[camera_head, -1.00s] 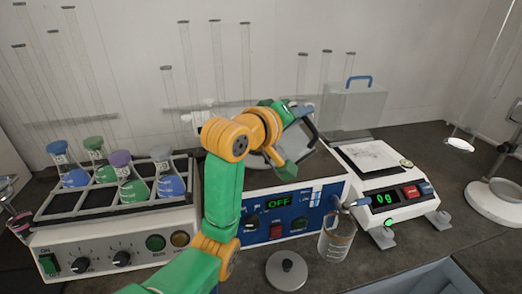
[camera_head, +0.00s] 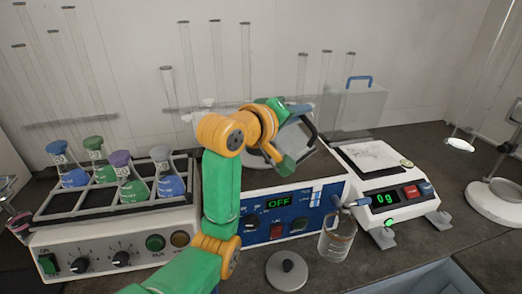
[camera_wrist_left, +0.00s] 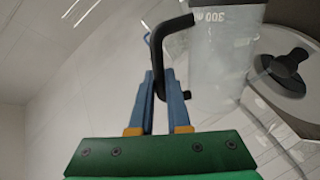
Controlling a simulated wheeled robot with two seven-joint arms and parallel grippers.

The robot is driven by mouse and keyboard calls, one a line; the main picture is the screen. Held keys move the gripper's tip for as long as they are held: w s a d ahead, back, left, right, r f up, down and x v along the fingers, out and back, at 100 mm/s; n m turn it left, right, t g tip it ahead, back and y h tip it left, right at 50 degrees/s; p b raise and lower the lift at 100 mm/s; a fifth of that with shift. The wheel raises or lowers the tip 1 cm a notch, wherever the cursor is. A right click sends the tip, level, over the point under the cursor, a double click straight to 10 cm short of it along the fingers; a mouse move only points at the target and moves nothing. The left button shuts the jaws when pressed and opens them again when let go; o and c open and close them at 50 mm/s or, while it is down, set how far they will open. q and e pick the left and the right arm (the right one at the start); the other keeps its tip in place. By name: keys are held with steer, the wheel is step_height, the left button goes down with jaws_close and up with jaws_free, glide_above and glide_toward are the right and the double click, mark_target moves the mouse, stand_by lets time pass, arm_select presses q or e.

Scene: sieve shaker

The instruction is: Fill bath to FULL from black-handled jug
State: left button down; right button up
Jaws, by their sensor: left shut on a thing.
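The blue-and-white bath (camera_head: 262,219) stands mid-bench, its display reading OFF, with a small level gauge (camera_head: 316,194) on its front. My left gripper (camera_head: 297,127) is above the bath, shut on the black handle (camera_head: 314,130) of a clear jug. In the left wrist view the fingers (camera_wrist_left: 160,85) close on the black handle (camera_wrist_left: 176,28), and the jug (camera_wrist_left: 222,60) shows an upside-down 300 ml mark. My arm hides much of the jug and bath opening in the head view; the water level cannot be read. My right gripper is not in view.
A lid with a black knob (camera_head: 287,271) lies in front of the bath, near a glass beaker (camera_head: 337,238). A balance (camera_head: 386,195) reading 0g is at right, with a blue-handled clear container (camera_head: 355,105) behind it. A flask shaker (camera_head: 115,240) is at left.

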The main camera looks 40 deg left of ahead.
mark_target(316, 131)
arm_select(q)
steer(key=shift+a, duration=0.2)
stand_by(0.8)
steer(key=d+m, duration=0.1)
steer(key=d+m+p, duration=0.1)
steer(key=m, duration=0.1)
steer(key=d+m+y, duration=0.1)
steer(key=d, duration=0.1)
steer(key=shift+s+m+t, duration=0.3)
steer(key=shift+s+t, duration=0.05)
steer(key=shift+t, duration=0.05)
steer(key=shift+d, duration=0.2)
steer(key=shift+s+d, duration=0.15)
steer(key=shift+d, duration=0.15)
steer(key=d+f+m+t+b, duration=0.1)
steer(key=d+f+m+b, duration=0.1)
steer(key=d+f+m, duration=0.2)
steer(key=shift+s+d+f+m+y+b, duration=0.3)
steer(key=shift+d+f+m+b, duration=0.15)
steer(key=shift+m, duration=0.65)
